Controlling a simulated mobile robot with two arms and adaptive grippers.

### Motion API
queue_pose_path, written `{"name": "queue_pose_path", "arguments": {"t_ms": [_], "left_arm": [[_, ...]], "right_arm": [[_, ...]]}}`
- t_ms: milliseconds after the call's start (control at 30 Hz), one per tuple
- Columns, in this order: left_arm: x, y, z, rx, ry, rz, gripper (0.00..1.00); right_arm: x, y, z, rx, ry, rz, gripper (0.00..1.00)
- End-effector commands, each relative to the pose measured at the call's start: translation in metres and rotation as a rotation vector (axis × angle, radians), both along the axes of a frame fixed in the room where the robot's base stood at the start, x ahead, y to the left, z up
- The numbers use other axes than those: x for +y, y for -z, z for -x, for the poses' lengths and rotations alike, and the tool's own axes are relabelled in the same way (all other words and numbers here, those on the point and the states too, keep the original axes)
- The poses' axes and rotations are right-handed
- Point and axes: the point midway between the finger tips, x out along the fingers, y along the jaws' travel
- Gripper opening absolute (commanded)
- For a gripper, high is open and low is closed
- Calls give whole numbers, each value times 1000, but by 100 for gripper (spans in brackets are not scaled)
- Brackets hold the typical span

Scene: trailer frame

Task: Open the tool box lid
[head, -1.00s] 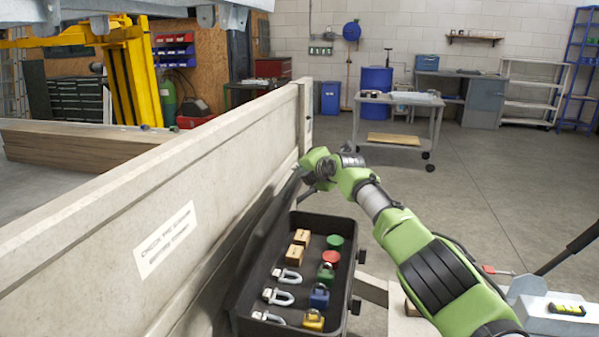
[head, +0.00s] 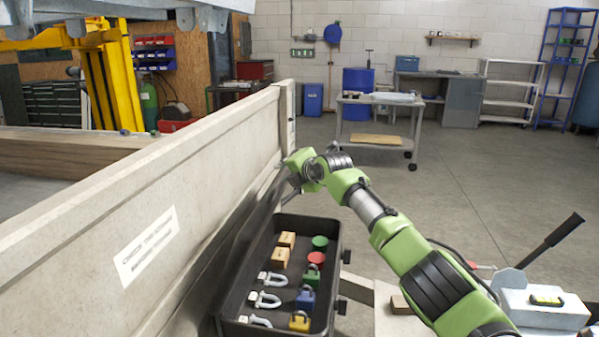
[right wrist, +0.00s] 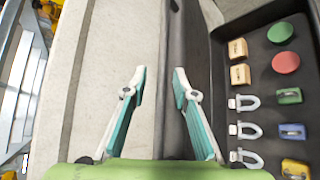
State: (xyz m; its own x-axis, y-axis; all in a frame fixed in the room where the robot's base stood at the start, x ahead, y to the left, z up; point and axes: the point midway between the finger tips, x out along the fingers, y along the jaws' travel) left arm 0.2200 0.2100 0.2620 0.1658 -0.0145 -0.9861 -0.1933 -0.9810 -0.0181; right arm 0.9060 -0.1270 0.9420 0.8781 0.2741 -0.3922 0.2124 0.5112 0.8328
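The black tool box (head: 332,262) stands at the lower middle of the head view, beside a long pale panel. Its inside is exposed, and its dark lid (head: 238,252) stands raised on the left, close to or against the panel. The lid also shows in the right wrist view (right wrist: 196,60). My right gripper (head: 290,192) is by the far end of the lid, partly hidden by its own wrist. In the right wrist view its two fingers (right wrist: 155,84) are apart and empty, with the lid's edge near the right finger; I cannot tell whether they touch. My left gripper is out of view.
The box holds wooden blocks (head: 284,249), shackles (head: 266,299), padlocks (head: 306,298) and round red and green pieces (head: 317,258). The pale panel (head: 140,235) blocks the left side. A wheeled table (head: 376,120) stands farther back, with open floor around it.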

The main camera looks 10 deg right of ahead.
Motion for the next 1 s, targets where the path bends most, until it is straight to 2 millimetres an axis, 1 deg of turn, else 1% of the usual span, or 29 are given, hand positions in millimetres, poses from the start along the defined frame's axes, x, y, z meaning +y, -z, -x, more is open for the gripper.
{"name": "queue_pose_path", "arguments": {"t_ms": [367,800,1000], "left_arm": [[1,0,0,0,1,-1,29],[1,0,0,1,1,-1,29],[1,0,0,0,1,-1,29]], "right_arm": [[-9,-13,30,-3,-1,2,26],[-22,-33,75,-3,-1,1,26],[-26,-39,87,-1,-1,0,26]]}}
